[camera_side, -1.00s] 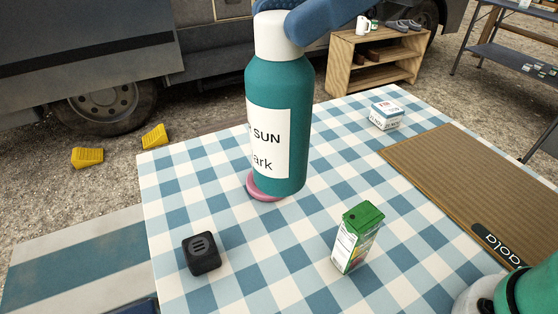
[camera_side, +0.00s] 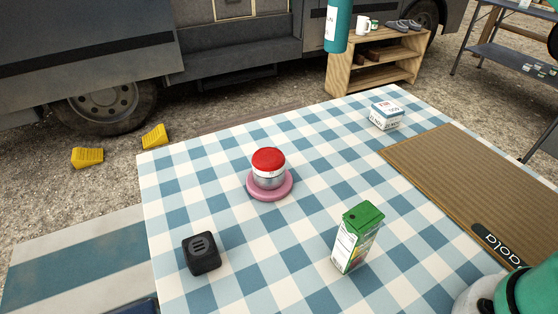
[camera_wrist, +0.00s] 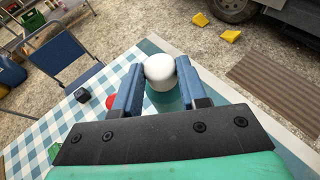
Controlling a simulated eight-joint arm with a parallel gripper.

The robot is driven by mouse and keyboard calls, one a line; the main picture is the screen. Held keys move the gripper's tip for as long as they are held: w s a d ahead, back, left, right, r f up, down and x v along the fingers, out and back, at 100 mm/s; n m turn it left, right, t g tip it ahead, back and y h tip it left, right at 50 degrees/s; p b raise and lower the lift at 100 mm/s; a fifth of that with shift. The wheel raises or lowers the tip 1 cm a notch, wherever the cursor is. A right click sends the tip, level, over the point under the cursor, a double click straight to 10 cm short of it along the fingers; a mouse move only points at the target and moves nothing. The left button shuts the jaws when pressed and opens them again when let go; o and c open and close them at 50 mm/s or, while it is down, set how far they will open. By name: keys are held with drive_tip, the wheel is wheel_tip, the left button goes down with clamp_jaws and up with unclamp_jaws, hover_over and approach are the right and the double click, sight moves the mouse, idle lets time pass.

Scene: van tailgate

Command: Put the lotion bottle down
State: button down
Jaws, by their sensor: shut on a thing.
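The lotion bottle (camera_side: 338,28) is teal with a white label. In the side view only its lower part shows, high at the top edge, in front of the wooden shelf. It is upright and clear of the tablecloth. In the wrist view its white cap (camera_wrist: 160,70) sits between the blue fingers of my gripper (camera_wrist: 160,80), which is shut on it. A bit of the teal body shows below the cap. My gripper is out of the side view.
On the checked table (camera_side: 215,180) stand a red-lidded tin (camera_side: 269,166) on a pink coaster (camera_side: 270,191), a black cube (camera_side: 201,253), a green carton (camera_side: 356,238), a small white box (camera_side: 386,115) and a brown mat (camera_side: 480,180). Cloth between them is bare.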

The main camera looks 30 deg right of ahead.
drive_tip(key=shift+w+d+f, duration=0.1)
drive_tip(key=shift+d+f, duration=0.05)
drive_tip(key=shift+f, duration=0.3)
wheel_tip(320, 180, down, 19)
drive_tip(key=shift+f, duration=0.15)
drive_tip(key=shift+c, duration=2.4)
unclamp_jaws()
